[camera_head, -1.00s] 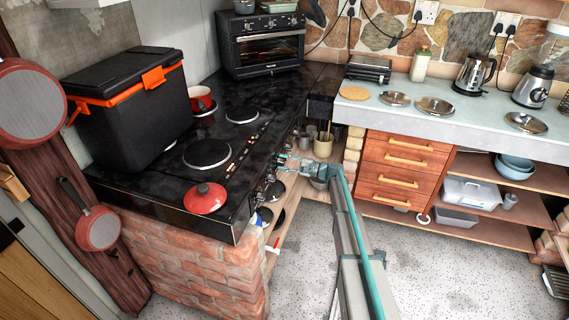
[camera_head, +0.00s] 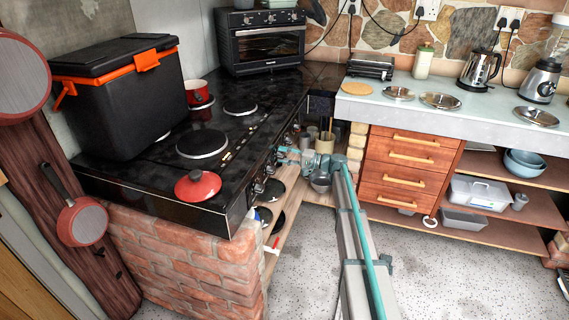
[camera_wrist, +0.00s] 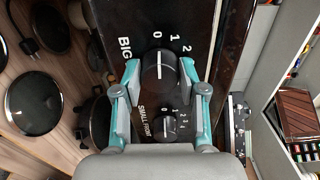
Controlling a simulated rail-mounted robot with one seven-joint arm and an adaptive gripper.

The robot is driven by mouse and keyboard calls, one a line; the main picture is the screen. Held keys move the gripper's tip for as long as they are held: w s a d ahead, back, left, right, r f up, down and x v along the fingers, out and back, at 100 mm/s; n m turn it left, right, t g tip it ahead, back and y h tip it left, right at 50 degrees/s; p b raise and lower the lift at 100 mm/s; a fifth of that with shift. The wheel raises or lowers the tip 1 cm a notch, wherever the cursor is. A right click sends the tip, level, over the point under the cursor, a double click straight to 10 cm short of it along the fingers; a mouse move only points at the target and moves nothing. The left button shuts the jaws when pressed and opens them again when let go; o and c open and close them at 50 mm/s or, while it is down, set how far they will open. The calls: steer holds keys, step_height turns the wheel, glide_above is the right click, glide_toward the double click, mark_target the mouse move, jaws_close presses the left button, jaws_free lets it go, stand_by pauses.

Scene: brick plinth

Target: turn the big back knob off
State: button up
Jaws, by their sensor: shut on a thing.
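The big knob (camera_wrist: 158,72) is round and black, on the black control panel beside the partly hidden label "BIG". Its white line points about at the 0 of the printed scale. My gripper (camera_wrist: 159,68) is shut on this knob, one teal finger at each side. In the head view my gripper (camera_head: 287,153) is at the stove's front panel, and the knob it holds is hidden or too small to make out. The small front knob (camera_wrist: 165,128) sits just below in the wrist view, its line also near 0.
Pans and lids lie on the shelf (camera_wrist: 50,140) beneath the panel. A drawer unit (camera_head: 405,165) stands to the right. The floor is clear in front.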

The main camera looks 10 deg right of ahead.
steer(key=shift+n+b, duration=0.3)
steer(key=o, duration=1.2)
steer(key=shift+c, duration=0.2)
steer(key=v, duration=1.2)
